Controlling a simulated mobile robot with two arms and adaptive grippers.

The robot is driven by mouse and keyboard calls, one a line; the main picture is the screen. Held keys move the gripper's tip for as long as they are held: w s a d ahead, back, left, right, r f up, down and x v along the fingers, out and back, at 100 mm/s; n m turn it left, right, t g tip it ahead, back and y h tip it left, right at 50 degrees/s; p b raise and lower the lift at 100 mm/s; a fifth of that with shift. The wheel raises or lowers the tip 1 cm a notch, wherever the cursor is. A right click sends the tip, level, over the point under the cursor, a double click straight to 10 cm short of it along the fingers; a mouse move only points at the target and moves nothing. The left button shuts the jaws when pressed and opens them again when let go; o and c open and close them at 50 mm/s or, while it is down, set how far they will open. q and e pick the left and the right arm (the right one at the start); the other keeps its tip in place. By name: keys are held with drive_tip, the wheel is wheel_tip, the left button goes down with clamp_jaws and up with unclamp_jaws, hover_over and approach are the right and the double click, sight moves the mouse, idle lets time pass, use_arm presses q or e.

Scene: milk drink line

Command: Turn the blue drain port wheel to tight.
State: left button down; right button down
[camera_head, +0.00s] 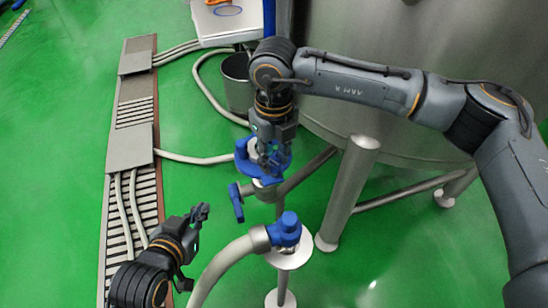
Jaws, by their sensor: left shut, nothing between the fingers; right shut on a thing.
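The blue drain port wheel (242,160) is mounted on a metal pipe fitting near the tank's lower edge, in the middle of the head view. My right gripper (271,163) reaches down onto it from above and is shut on it. The fingers and wrist hide part of the wheel, and I cannot read whether it is tight. My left gripper (203,212) is shut and empty, low and to the left, apart from the wheel.
A blue lever (237,203) sits just below the wheel. A blue fitting (285,231) joins a thick pale hose on a round stand. The steel tank (435,38) and its leg (347,190) stand to the right. A floor drain with hoses runs at left.

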sight(274, 162)
drive_tip(key=m, duration=0.2)
drive_tip(key=shift+m, duration=0.3)
use_arm(q)
drive_tip(key=shift+w+d+r+t+h+b, duration=0.2)
drive_tip(key=shift+w+r+t, duration=0.3)
drive_tip(key=shift+r, duration=0.25)
drive_tip(key=shift+w+d+r+t+h+b, duration=0.2)
drive_tip(key=shift+w+r+t, duration=0.25)
drive_tip(key=shift+r, duration=0.3)
drive_tip(key=shift+w+d+r+t+h+b, duration=0.1)
drive_tip(key=shift+w+d+r+t, duration=0.25)
drive_tip(key=shift+r+t, duration=0.3)
use_arm(e)
drive_tip(key=shift+m, duration=1.8)
use_arm(q)
drive_tip(key=shift+a+r, duration=0.1)
use_arm(e)
drive_tip(key=c, duration=1)
unclamp_jaws()
drive_tip(key=shift+r, duration=0.15)
wheel_tip(274, 162, up, 12)
drive_tip(key=shift+f, duration=0.1)
